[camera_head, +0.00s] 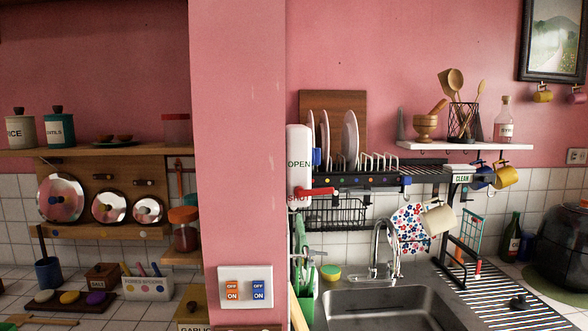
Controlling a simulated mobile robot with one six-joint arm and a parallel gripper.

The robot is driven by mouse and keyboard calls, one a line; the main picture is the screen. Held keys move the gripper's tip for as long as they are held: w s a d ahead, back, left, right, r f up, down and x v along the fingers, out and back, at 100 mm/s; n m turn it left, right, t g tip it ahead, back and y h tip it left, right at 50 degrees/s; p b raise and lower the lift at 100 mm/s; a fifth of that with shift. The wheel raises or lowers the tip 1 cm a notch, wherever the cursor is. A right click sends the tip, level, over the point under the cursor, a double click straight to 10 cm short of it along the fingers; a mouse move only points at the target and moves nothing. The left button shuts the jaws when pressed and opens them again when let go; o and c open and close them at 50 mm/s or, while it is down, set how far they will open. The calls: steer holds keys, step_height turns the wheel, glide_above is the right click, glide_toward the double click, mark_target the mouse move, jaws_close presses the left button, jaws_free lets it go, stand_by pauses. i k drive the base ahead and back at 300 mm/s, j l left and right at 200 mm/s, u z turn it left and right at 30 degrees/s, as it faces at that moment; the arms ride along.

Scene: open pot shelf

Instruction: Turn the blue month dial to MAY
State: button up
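I cannot make out a blue month dial or any month lettering in the head view. A small blue piece (317,157) sits at the right side of a white box marked OPEN and SHUT, but I cannot tell what it is. My gripper does not show in this view.
The white box (299,150) has a red lever (320,191). A pink pillar (237,120) with a switch plate (245,287) divides the scene. Pot lids (61,197) hang left.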

mark_target(316, 152)
steer(key=l+u, duration=0.25)
steer(key=l, duration=0.2)
steer(key=k+l+u, duration=0.1)
steer(key=l+u, duration=0.15)
steer(key=l, duration=0.15)
steer(key=l+u, duration=0.25)
steer(key=l, duration=0.2)
steer(key=k+l+u, duration=0.25)
steer(key=l, duration=0.15)
steer(key=i+l+u, duration=0.1)
steer(key=i, duration=0.4)
steer(key=i+l+u, duration=0.1)
steer(key=i+l, duration=0.25)
steer(key=i, duration=0.1)
